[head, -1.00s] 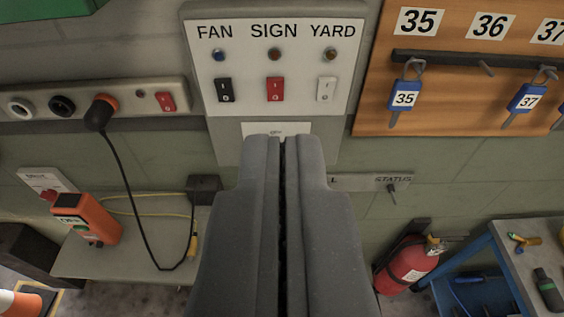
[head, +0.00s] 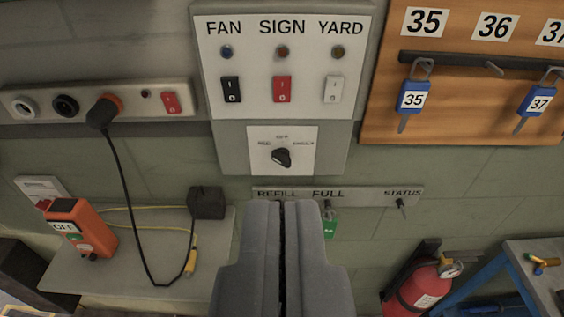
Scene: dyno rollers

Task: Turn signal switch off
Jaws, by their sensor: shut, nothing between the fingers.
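A pale wall panel (head: 207,55) carries the labels FAN, SIGN and YARD; none reads "signal". Under SIGN is a red rocker switch (head: 282,89) below a small dull red lamp (head: 282,52). A black rocker switch (head: 231,89) sits under FAN and a white one (head: 333,89) under YARD. Which way the rockers are pressed is too small to tell. A black rotary knob (head: 282,157) on a white plate sits below them; its small labels are hard to read. My gripper (head: 283,204) is shut and empty, lower in the picture than the knob, touching no switch.
A strip (head: 360,195) labelled REFILL, FULL and STATUS is partly hidden behind my gripper, with a green tag (head: 330,224). A socket bar (head: 20,88) with a plugged cord is left. A key board (head: 385,125) is right. An orange OFF box (head: 85,232) sits lower left.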

